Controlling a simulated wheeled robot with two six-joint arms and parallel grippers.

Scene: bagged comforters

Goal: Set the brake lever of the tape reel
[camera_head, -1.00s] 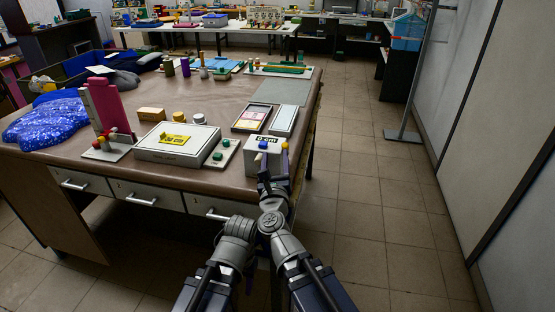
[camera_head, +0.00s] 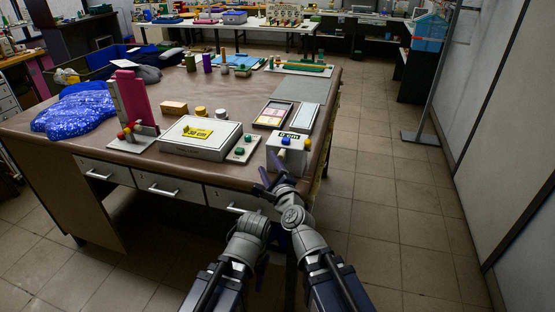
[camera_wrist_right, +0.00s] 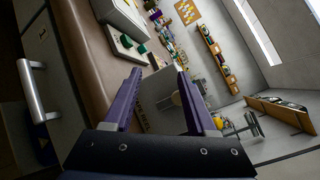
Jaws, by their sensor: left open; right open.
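A pink upright stand (camera_head: 131,98) and blue sparkly bag (camera_head: 76,111) are farther left. The floor (camera_head: 385,215) to the right is clear.

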